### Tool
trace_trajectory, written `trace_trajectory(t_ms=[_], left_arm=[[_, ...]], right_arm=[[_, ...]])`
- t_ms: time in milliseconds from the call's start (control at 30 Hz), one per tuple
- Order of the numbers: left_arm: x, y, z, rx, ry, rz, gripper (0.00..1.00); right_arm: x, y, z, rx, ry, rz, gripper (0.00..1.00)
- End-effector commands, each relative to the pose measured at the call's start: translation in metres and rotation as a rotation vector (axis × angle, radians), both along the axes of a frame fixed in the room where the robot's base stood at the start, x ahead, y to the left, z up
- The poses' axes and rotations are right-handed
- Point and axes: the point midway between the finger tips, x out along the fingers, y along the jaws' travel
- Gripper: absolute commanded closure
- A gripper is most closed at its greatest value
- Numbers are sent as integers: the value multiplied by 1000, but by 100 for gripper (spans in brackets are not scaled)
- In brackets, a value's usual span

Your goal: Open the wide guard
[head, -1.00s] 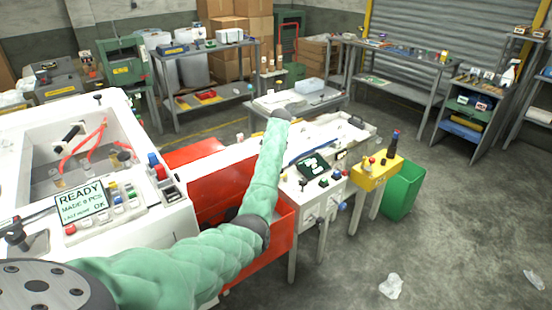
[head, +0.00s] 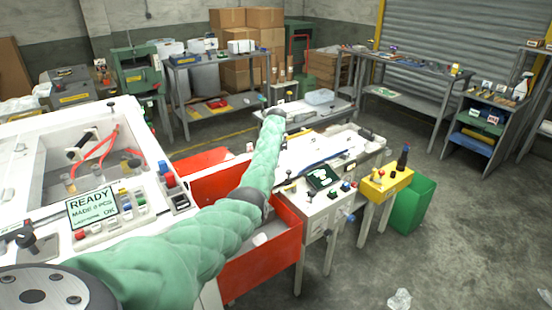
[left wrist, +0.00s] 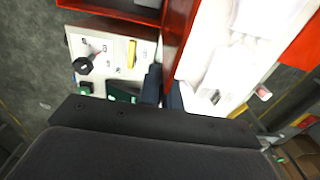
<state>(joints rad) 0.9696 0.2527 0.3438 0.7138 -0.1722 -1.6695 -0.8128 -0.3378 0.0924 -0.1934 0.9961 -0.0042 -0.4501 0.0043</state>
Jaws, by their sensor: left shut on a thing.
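My left arm, in a green quilted sleeve, reaches across the head view from the lower left; its far end covers the gripper there. In the left wrist view my left gripper (left wrist: 163,92) has its two dark fingers close together, shut at the end of a narrow red panel (left wrist: 180,30), which I take to be the wide guard. The exact grip spot is hidden by the fingers. Red panels also show in the head view beside the white machine, with an open-topped red box (head: 262,262) below my forearm. My right gripper is not in view.
A white machine with a READY screen (head: 91,207) stands at the left. A control box (head: 322,205) with knobs, a yellow box (head: 385,182) and a green bin (head: 414,205) stand right of my arm. The floor (head: 460,235) at the right is mostly clear.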

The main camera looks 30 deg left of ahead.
Motion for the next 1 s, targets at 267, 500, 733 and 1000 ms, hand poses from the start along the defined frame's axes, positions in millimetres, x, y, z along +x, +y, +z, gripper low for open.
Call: trace_trajectory(t_ms=[267, 500, 733, 1000], left_arm=[[0, 0, 0, 1, -1, 0, 81], [0, 0, 0, 1, 0, 0, 73], [1, 0, 8, 2, -2, 0, 73], [0, -1, 45, 2, -2, 1, 73]], right_arm=[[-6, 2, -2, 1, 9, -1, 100], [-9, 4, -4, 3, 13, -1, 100], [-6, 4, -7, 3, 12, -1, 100], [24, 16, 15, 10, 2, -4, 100]])
